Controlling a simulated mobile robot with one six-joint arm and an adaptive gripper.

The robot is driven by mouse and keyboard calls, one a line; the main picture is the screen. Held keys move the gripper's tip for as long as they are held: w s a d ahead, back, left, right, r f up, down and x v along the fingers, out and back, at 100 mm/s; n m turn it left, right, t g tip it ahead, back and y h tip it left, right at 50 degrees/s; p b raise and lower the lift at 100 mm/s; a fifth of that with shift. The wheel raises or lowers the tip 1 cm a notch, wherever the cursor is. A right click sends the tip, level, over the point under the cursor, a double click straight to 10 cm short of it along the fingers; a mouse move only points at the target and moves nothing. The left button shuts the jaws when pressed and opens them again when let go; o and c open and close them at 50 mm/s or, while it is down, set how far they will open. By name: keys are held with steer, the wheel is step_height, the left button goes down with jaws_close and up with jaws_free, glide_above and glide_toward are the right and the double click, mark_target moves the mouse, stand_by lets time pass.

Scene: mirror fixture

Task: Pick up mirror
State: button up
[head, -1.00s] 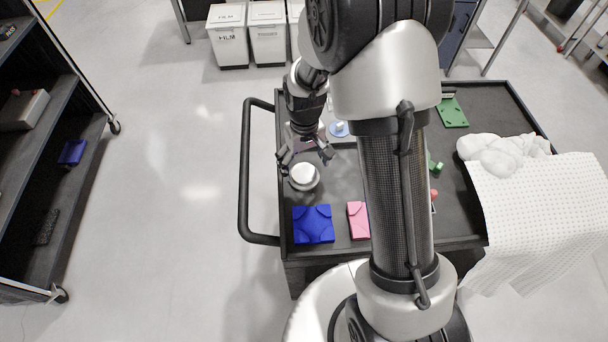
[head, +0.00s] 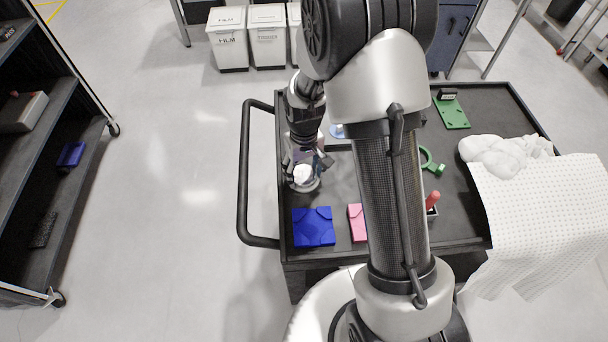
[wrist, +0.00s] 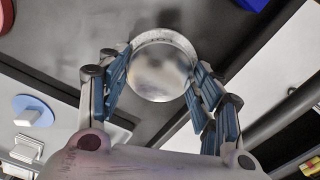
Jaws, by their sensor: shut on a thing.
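The mirror (wrist: 160,68) is a round, silvery disc with a metal rim. In the wrist view it sits between the two blue-padded fingers of my gripper (wrist: 158,85), which touch its sides. In the head view the mirror (head: 304,174) shows as a pale round shape at the left side of the black cart top, partly hidden by my gripper (head: 308,168). My gripper is shut on the mirror. I cannot tell whether the mirror is clear of the surface beneath it.
A blue fixture (head: 314,227) and a pink block (head: 357,222) lie on the cart near its front edge. A green plate (head: 451,113), a green ring piece (head: 430,162) and crumpled white cloth (head: 503,156) lie to the right. The cart handle (head: 244,170) rises at the left.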

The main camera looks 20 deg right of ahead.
steer(key=c, duration=0.4)
steer(key=shift+o, duration=0.2)
steer(key=shift+r, duration=0.1)
